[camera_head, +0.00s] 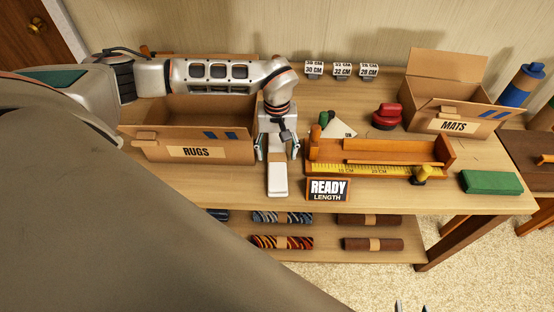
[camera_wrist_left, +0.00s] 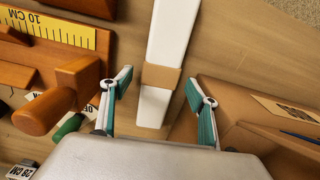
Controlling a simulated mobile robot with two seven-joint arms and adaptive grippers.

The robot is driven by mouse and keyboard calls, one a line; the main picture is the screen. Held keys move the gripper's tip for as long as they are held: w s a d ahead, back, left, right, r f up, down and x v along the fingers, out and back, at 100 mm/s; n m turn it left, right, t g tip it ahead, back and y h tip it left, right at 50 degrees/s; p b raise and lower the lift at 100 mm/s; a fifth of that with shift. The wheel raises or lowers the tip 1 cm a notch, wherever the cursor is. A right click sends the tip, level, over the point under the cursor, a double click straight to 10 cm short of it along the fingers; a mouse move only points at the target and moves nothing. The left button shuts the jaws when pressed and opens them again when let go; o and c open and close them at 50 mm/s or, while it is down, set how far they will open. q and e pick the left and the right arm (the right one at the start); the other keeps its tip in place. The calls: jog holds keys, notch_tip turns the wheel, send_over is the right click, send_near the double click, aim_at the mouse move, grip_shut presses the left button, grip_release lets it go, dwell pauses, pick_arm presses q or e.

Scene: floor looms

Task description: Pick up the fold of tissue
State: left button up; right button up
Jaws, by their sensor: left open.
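The fold of tissue (camera_head: 277,182) is a long, flat white strip lying on the bench between the RUGS box and the ruler tray. In the left wrist view the fold of tissue (camera_wrist_left: 172,38) runs between the fingers, with a tan band (camera_wrist_left: 160,77) around it. My left gripper (camera_head: 277,152) is over its far part, fingers open on either side and apart from it. The same gripper (camera_wrist_left: 160,82) shows teal-padded fingers in the wrist view. My right gripper (camera_head: 411,306) shows only as two separated tips at the bottom edge, with carpet between them.
The RUGS box (camera_head: 158,150) stands close on the left. A red-topped object (camera_head: 387,115), the MATS box (camera_head: 432,126) and a green block (camera_head: 490,182) lie further right.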

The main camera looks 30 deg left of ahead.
pick_arm(q)
jog(key=shift+f, duration=0.65)
jog(key=c, duration=1.2)
jog(key=shift+r, duration=0.15)
